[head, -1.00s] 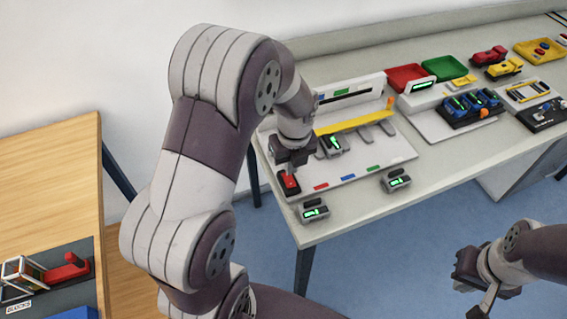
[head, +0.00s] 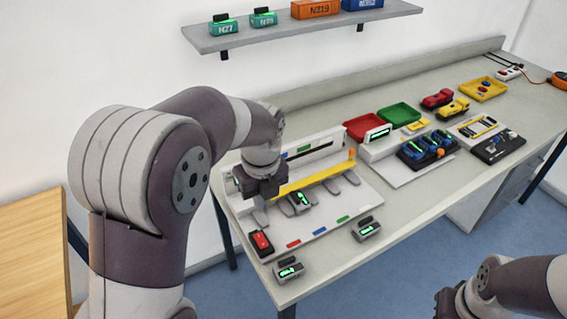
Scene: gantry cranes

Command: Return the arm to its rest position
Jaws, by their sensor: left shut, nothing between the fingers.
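My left arm comes in from the left and bends over the back-left of the table. My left gripper (head: 261,214) points down, shut and empty, above the white board (head: 330,219). It is behind the black box with the red switch (head: 262,241) and apart from it. My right gripper (head: 446,302) is low at the right, in front of the table and partly cut off by the bottom edge. Its fingers do not show clearly.
The board carries a yellow bar (head: 315,179) and a grey device with a green display (head: 301,203). Two similar devices (head: 289,270) (head: 367,229) sit near the front edge. Red (head: 363,127) and green (head: 399,114) trays stand behind. A wall shelf (head: 300,31) holds containers.

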